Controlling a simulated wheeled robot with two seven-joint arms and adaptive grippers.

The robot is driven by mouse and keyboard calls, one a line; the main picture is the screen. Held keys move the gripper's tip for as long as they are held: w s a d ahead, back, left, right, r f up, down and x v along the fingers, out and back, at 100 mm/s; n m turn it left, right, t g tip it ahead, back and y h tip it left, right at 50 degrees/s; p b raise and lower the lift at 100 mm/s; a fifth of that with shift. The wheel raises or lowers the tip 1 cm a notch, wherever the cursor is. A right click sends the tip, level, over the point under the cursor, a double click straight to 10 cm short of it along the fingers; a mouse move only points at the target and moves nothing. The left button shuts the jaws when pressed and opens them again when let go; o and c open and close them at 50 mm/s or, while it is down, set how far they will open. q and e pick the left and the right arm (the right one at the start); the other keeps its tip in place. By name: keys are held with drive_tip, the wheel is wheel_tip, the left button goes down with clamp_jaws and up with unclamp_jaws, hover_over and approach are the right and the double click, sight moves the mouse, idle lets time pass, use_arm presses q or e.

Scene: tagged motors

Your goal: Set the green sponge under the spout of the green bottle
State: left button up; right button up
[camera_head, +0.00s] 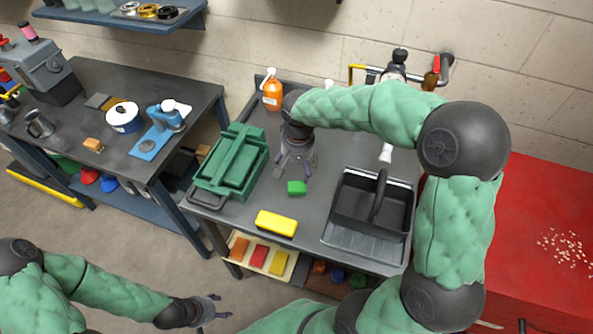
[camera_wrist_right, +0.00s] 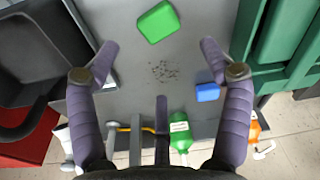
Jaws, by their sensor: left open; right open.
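The green sponge (camera_head: 296,188) lies on the grey workbench (camera_head: 240,215). It also shows in the right wrist view (camera_wrist_right: 158,22), just beyond my open fingertips. My right gripper (camera_head: 293,170) is open and empty, pointing down over the bench beside the sponge. The green bottle (camera_wrist_right: 180,132) stands toward the wall in the right wrist view. Its spout cannot be made out there, and my right arm hides its body in the head view. My left gripper (camera_head: 215,308) is open and empty, low over the floor, away from the bench.
A green tote (camera_head: 232,165) stands left of the sponge and a black caddy (camera_head: 350,198) right. A yellow block (camera_head: 277,222) lies near the front edge. An orange bottle (camera_head: 272,92) stands at the back. A blue block (camera_wrist_right: 207,92) and dark specks (camera_wrist_right: 163,72) are on the bench.

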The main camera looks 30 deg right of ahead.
drive_tip(key=m+y+p, duration=0.1)
drive_tip(key=m, duration=0.2)
drive_tip(key=m+t+y+p, duration=0.2)
drive_tip(key=m+y+p, duration=0.1)
drive_tip(key=m, duration=1.6)
hover_over(297, 186)
drive_tip(key=s+d, duration=0.2)
wheel_tip(297, 186, down, 7)
drive_tip(key=x, duration=0.1)
drive_tip(key=b+x, duration=0.1)
drive_tip(key=x, duration=0.1)
drive_tip(key=b+x, duration=0.1)
drive_tip(key=x, duration=0.1)
drive_tip(key=shift+w, duration=0.25)
drive_tip(key=shift+a+r+h, duration=0.1)
drive_tip(key=shift+r+h, duration=0.05)
drive_tip(key=shift+h, duration=0.15)
drive_tip(key=c, duration=0.8)
drive_tip(key=shift+c, duration=0.6)
drive_tip(key=shift+r, duration=0.1)
